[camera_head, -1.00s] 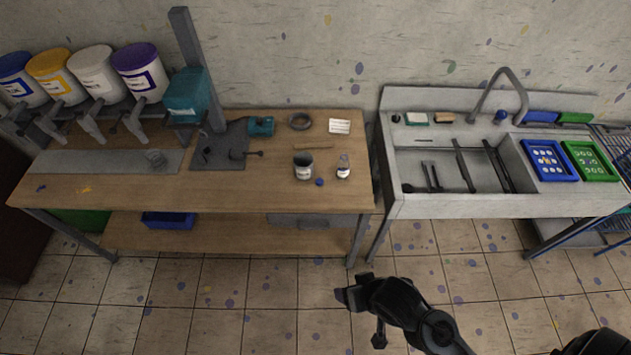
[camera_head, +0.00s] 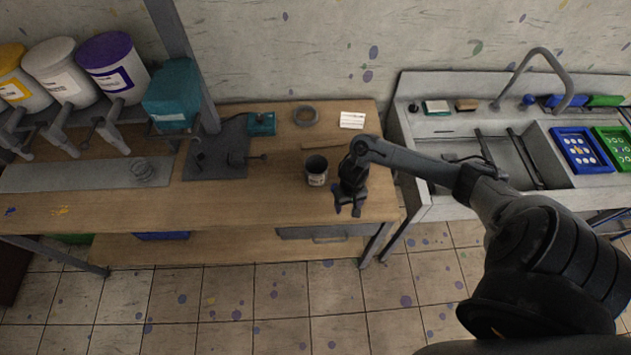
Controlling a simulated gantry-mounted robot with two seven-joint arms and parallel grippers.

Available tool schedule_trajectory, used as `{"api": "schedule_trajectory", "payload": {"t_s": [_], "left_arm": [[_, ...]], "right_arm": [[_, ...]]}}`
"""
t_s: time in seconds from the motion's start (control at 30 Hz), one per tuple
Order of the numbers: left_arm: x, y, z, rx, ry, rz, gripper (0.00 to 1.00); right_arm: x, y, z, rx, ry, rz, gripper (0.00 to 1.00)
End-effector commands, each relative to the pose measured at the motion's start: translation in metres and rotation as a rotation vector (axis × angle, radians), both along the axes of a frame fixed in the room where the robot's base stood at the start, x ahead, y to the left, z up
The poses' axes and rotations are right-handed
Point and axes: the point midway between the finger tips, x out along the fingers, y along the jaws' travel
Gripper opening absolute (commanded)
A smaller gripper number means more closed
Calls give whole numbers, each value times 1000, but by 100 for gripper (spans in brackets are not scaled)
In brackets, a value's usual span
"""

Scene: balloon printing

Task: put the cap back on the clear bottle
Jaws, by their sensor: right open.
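My right gripper (camera_head: 347,209) is over the front right of the wooden workbench (camera_head: 230,210), pointing down, with its fingers apart. I see nothing between the fingers. The clear bottle and its blue cap cannot be made out now; the gripper and wrist cover the part of the bench where they stood a second ago. My left gripper is not in view.
A grey cup (camera_head: 316,172) stands just left of my right gripper. A dark ring (camera_head: 305,116) and a white label card (camera_head: 352,120) lie behind. The sink (camera_head: 490,165) is at the right. The bench's front middle is clear.

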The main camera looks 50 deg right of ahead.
Motion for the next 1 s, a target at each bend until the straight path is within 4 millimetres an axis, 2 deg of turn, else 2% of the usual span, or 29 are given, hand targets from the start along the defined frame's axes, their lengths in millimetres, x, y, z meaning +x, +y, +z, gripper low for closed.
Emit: {"api": "schedule_trajectory", "payload": {"t_s": [0.03, 0.1, 0.2, 0.3, 0.47, 0.77, 0.87, 1.0], "left_arm": [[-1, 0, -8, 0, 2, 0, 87], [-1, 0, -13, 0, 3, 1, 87], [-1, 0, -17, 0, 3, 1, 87], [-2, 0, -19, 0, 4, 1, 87], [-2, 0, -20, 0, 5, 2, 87], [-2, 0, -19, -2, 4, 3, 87], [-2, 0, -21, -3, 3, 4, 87], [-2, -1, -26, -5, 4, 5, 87]], "right_arm": [[16, -21, 7, -33, -24, -9, 66], [34, -39, 20, -65, -58, -15, 66], [55, -53, 37, -91, -99, -18, 66], [67, -59, 47, -101, -125, -20, 66], [74, -59, 52, -101, -140, -22, 66], [75, -58, 51, -100, -140, -21, 66], [75, -58, 45, -99, -139, -22, 66], [77, -60, 27, -99, -139, -24, 66]]}}
